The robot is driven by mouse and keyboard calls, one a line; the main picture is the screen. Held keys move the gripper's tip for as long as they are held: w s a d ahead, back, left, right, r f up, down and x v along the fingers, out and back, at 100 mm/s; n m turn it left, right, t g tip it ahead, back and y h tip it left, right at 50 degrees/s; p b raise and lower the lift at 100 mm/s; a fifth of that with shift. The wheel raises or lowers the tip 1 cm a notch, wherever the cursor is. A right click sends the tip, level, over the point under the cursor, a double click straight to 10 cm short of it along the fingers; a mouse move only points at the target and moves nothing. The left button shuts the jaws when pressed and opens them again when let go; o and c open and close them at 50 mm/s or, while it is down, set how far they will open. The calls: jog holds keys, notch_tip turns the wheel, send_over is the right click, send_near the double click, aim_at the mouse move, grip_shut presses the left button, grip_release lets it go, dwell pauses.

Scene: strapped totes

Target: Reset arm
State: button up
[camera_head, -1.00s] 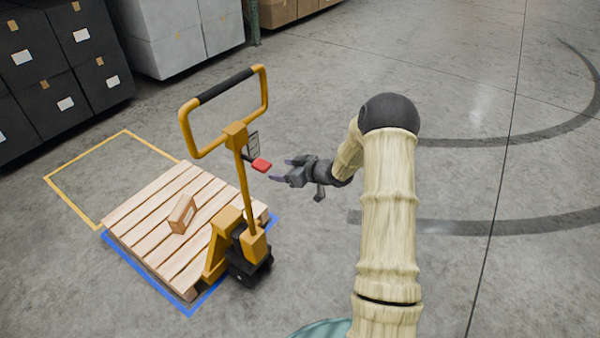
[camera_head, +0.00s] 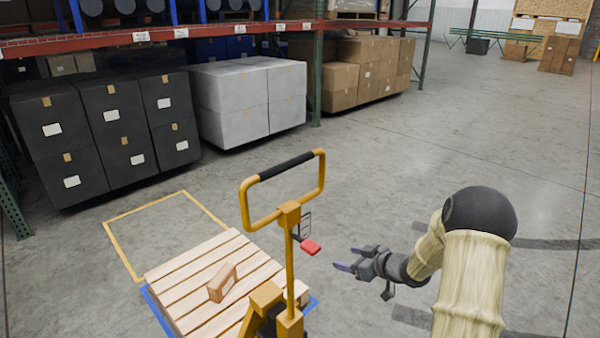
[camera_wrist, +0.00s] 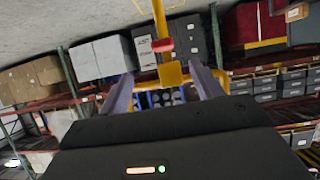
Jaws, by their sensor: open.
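My gripper (camera_head: 356,258) is open and empty, to the right of the yellow pallet jack (camera_head: 290,265). Its fingers point left toward the jack's column, and a gap of floor shows between them and the jack's red lever (camera_head: 311,246). In the wrist view, the two fingers of my gripper (camera_wrist: 163,86) stand apart with nothing held between them. The jack's column, crossbar and red lever (camera_wrist: 165,44) show beyond the fingers there.
The jack stands at a wooden pallet (camera_head: 185,268) with a small brown carton (camera_head: 222,283) on it. A yellow floor outline (camera_head: 125,250) lies behind. Shelving with black boxes (camera_head: 130,130), grey boxes (camera_head: 250,100) and brown boxes (camera_head: 365,75) lines the back. Floor at the right is clear.

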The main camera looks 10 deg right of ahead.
jog(key=s+a+r+m+g+h, duration=0.2)
jog(key=s, duration=0.7)
jog(key=s+a+r+m+g+h+p, duration=0.1)
jog(key=s+a+r+m+g+h, duration=0.1)
jog(key=s, duration=0.7)
jog(key=s+a+r+m+g+h, duration=0.3)
jog(key=s+r, duration=0.1)
jog(key=s, duration=0.6)
jog(key=shift+m+g+h, duration=0.3)
jog(key=shift+g+h, duration=0.1)
jog(key=shift+r, duration=0.1)
